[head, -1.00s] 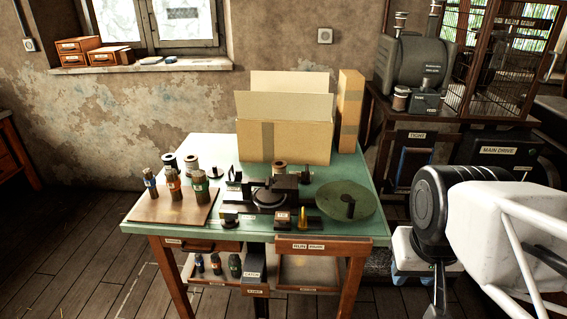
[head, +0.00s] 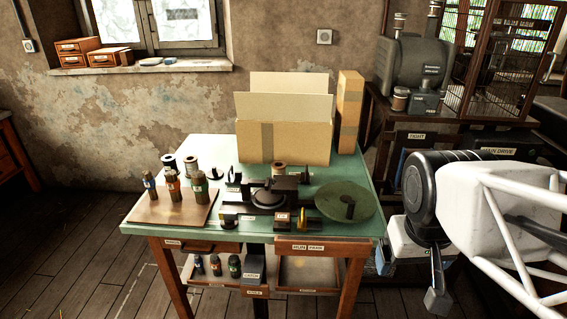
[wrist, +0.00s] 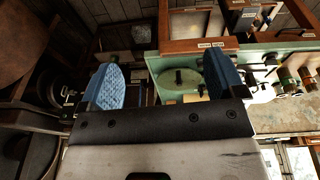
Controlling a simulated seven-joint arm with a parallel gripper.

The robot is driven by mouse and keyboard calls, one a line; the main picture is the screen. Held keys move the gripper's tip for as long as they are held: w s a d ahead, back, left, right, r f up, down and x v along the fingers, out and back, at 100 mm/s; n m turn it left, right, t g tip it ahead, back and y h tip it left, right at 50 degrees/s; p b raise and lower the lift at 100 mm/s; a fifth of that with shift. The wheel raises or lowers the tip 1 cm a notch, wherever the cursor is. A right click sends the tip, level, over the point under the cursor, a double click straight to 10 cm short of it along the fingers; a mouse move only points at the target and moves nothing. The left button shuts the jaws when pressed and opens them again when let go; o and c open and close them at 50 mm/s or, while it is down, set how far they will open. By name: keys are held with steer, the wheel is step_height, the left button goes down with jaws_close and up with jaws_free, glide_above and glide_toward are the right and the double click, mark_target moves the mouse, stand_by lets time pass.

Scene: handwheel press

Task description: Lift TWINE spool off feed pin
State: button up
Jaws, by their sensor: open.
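Several pale-wound spools are in the head view, but no TWINE label is readable, so I cannot tell which one is meant. Another spool (head: 278,171) stands in front of the carton, and one more (head: 399,99) is by the grey machine. I cannot make out the feed pin. My gripper (wrist: 163,82) is open and empty in the wrist view, its blue pads wide apart. In the head view it hangs right of the bench, away from these spools.
The green bench (head: 230,146) carries an open carton (head: 285,143), a dark press (head: 268,197), a round green plate (head: 345,200) and a board (head: 165,212) with several bottles. A tall carton (head: 350,110) stands behind. A wire cage (head: 500,70) is at the right.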

steer(key=w+a+n+g+h, duration=0.1)
steer(key=w+a+n+h, duration=0.2)
steer(key=w, duration=0.9)
steer(key=w+a+n+h, duration=0.1)
steer(key=w+a+n, duration=0.3)
steer(key=w, duration=0.7)
steer(key=w+a+n+g+h, duration=0.1)
steer(key=w+a+n+h, duration=0.3)
steer(key=w, duration=0.8)
steer(key=n+t+h, duration=0.4)
steer(key=n+t, duration=0.1)
steer(key=n, duration=0.6)
glide_toward(280, 165)
steer(key=shift+s+d, duration=0.15)
steer(key=shift+d, duration=0.75)
steer(key=shift+d, duration=0.1)
steer(key=shift+x, duration=1.25)
steer(key=shift+d+f, duration=0.1)
steer(key=shift+x, duration=2.5)
